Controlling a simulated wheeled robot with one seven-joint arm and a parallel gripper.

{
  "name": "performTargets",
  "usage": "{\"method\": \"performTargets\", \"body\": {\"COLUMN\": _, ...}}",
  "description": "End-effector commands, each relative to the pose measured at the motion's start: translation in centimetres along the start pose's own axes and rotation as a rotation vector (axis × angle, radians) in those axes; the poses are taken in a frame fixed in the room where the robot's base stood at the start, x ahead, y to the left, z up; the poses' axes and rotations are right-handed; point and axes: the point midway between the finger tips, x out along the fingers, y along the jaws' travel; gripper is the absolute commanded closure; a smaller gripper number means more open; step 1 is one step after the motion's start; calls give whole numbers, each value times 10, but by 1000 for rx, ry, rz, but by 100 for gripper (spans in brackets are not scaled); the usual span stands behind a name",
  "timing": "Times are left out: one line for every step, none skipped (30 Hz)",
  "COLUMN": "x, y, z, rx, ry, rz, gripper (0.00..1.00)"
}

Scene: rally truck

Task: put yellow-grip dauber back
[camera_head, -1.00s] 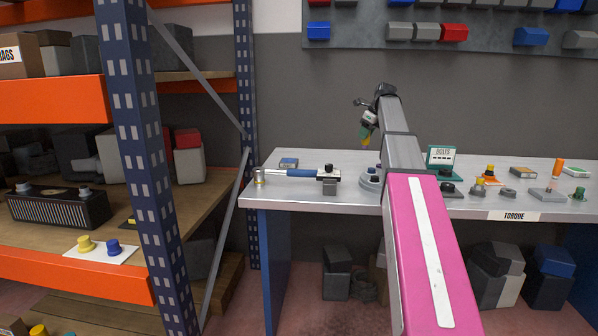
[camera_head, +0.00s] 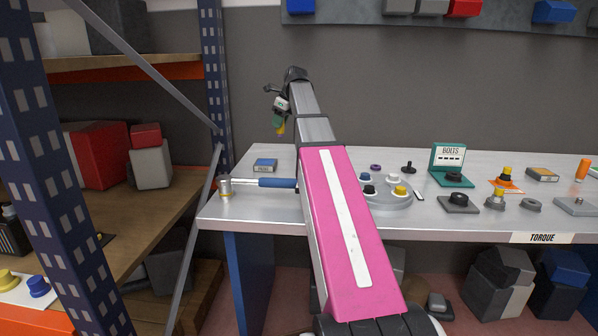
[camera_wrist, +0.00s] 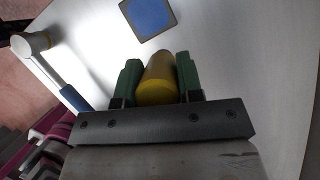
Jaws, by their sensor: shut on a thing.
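My gripper (camera_head: 279,112) is raised above the left part of the workbench, near its back. In the wrist view, its two green fingers (camera_wrist: 158,70) are shut on the yellow-grip dauber (camera_wrist: 157,93), a stubby cylinder with a bright yellow end and a darker far part. In the head view, the dauber's yellow end (camera_head: 281,129) points down below the fingers, clear of the bench top.
Right of my arm are a round grey tray (camera_head: 387,206) with several coloured knobs and a green BOLTS stand (camera_head: 449,158). A shelf rack (camera_head: 55,150) stands left.

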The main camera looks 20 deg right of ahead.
Motion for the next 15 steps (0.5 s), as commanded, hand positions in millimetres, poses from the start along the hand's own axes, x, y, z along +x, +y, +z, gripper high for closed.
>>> {"method": "performTargets", "body": {"x": 2, "y": 33, "z": -13, "rx": -4, "ry": 1, "rz": 0, "gripper": 98}}
{"method": "performTargets", "body": {"x": 2, "y": 46, "z": -16, "rx": -5, "ry": 1, "rz": 0, "gripper": 98}}
{"method": "performTargets", "body": {"x": 2, "y": 64, "z": -21, "rx": -7, "ry": 2, "rz": 1, "gripper": 98}}
{"method": "performTargets", "body": {"x": 3, "y": 75, "z": -24, "rx": -7, "ry": 3, "rz": 1, "gripper": 98}}
{"method": "performTargets", "body": {"x": 3, "y": 85, "z": -28, "rx": -7, "ry": 4, "rz": 1, "gripper": 98}}
{"method": "performTargets", "body": {"x": 3, "y": 96, "z": -31, "rx": -7, "ry": 5, "rz": 2, "gripper": 98}}
{"method": "performTargets", "body": {"x": 4, "y": 102, "z": -33, "rx": -7, "ry": 6, "rz": 2, "gripper": 98}}
{"method": "performTargets", "body": {"x": 4, "y": 106, "z": -35, "rx": -8, "ry": 6, "rz": 2, "gripper": 98}}
{"method": "performTargets", "body": {"x": 5, "y": 108, "z": -37, "rx": -7, "ry": 7, "rz": 3, "gripper": 98}}
{"method": "performTargets", "body": {"x": 6, "y": 108, "z": -39, "rx": -7, "ry": 8, "rz": 3, "gripper": 98}}
{"method": "performTargets", "body": {"x": 7, "y": 105, "z": -41, "rx": -5, "ry": 8, "rz": 3, "gripper": 98}}
{"method": "performTargets", "body": {"x": 9, "y": 100, "z": -44, "rx": -4, "ry": 8, "rz": 2, "gripper": 98}}
{"method": "performTargets", "body": {"x": 10, "y": 94, "z": -47, "rx": -4, "ry": 8, "rz": 2, "gripper": 98}}
{"method": "performTargets", "body": {"x": 12, "y": 89, "z": -50, "rx": -4, "ry": 7, "rz": 2, "gripper": 98}}
{"method": "performTargets", "body": {"x": 16, "y": 81, "z": -56, "rx": -3, "ry": 7, "rz": 3, "gripper": 98}}
